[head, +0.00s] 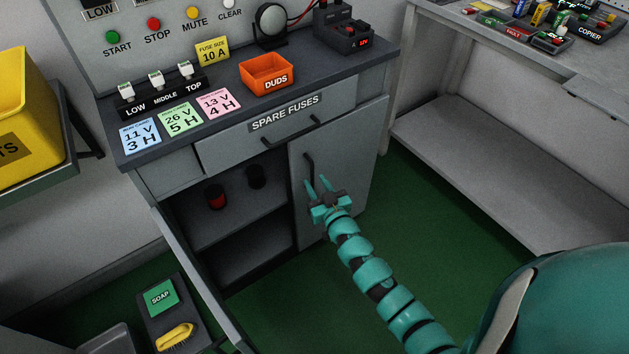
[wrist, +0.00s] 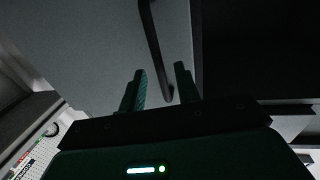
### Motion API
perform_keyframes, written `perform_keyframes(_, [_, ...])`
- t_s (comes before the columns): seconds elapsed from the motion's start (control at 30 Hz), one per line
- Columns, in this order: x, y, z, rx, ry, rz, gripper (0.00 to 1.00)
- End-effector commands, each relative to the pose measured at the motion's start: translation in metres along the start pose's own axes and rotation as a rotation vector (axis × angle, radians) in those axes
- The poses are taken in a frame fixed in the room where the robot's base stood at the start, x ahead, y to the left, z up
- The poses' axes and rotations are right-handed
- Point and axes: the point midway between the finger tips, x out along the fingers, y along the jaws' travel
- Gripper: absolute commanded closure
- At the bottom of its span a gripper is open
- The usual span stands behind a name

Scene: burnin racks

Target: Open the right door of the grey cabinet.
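The grey cabinet (head: 175,182) stands under a dark worktop in the head view. Its right door (head: 350,165) is closed and has a black vertical bar handle (head: 309,171) near its left edge. The handle also shows in the wrist view (wrist: 155,45). The left door (head: 200,275) stands open, swung out toward me. My gripper (head: 318,186) is in front of the right door, close to the handle's lower end. In the wrist view its two fingers (wrist: 160,85) are apart, with the handle's lower end seen between them. Contact with the handle cannot be told.
The open left side shows shelves with a red-and-black can (head: 215,197) and a dark can (head: 256,177). A drawer labelled SPARE FUSES (head: 280,120) sits above the doors. A grey bench (head: 480,160) stands right. A tray with soap and brush (head: 185,312) lies lower left. Green floor is clear between.

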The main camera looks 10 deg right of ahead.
Motion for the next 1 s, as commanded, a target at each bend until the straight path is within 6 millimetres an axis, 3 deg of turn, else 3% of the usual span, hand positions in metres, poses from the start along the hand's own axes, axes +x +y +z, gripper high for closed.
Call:
perform_keyframes(0.2, [0.016,0.0,0.001,0.0,-0.001,-0.001,0.68])
perform_keyframes(0.53, [0.019,0.0,0.001,0.001,-0.001,-0.001,0.68])
perform_keyframes(0.57, [0.019,0.0,0.001,0.001,-0.001,-0.001,0.7])
perform_keyframes(0.7, [0.018,0.0,0.001,0.001,-0.001,-0.001,0.97])
perform_keyframes(0.73, [0.018,0.0,0.0,0.001,-0.001,-0.001,1.0])
perform_keyframes(1.0, [0.018,0.0,0.0,0.001,-0.001,-0.003,1.0])
